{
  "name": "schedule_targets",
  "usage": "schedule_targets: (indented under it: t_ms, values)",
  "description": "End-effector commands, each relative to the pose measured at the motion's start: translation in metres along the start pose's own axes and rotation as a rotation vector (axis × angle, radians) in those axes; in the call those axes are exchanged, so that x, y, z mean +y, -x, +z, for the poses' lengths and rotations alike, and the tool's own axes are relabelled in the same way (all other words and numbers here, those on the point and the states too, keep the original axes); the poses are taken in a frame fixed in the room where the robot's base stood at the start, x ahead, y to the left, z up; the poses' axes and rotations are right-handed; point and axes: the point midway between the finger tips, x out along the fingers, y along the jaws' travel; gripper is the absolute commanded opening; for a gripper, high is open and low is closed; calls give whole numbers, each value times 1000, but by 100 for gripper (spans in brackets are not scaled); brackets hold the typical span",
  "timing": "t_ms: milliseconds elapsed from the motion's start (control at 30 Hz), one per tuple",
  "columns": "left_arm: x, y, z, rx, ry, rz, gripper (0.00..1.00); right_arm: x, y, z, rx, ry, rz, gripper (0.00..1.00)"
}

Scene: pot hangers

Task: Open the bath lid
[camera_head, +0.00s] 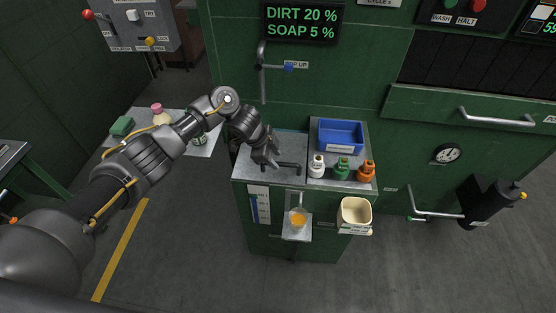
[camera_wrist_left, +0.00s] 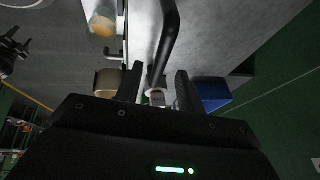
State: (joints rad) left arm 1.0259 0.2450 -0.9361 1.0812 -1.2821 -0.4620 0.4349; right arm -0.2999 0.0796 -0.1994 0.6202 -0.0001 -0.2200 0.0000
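The bath lid (camera_head: 288,145) is a flat grey metal plate on top of the green cabinet, lying flat, with a black bar handle (camera_head: 283,166) near its front edge. My left gripper (camera_head: 270,160) is over the lid, at the left end of the handle. In the left wrist view the fingers (camera_wrist_left: 159,82) are apart, and the dark handle bar (camera_wrist_left: 166,45) runs down the picture toward the gap between them. I cannot tell whether a finger touches it. The lid surface also fills much of that view (camera_wrist_left: 215,40). My right gripper is not in view.
Right of the lid are a blue bin (camera_head: 340,134) and white (camera_head: 317,167), green (camera_head: 342,168) and orange (camera_head: 366,170) bottles. In front are a cup of orange liquid (camera_head: 298,217) on a small shelf and a cream bin (camera_head: 355,213). A wall pipe (camera_head: 262,75) stands behind the lid.

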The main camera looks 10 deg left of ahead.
Motion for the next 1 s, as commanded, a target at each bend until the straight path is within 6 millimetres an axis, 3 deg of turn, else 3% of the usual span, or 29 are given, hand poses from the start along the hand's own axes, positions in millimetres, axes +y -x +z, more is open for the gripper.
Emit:
schedule_targets:
  t_ms: [200,533,833,1000]
  values:
    - [0,-21,0,0,0,0,38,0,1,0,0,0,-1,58]
    - [0,-25,0,1,-1,-2,38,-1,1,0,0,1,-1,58]
    - [-1,-25,0,1,-1,-2,0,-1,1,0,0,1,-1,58]
    - [-1,-24,0,1,0,-2,0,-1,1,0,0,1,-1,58]
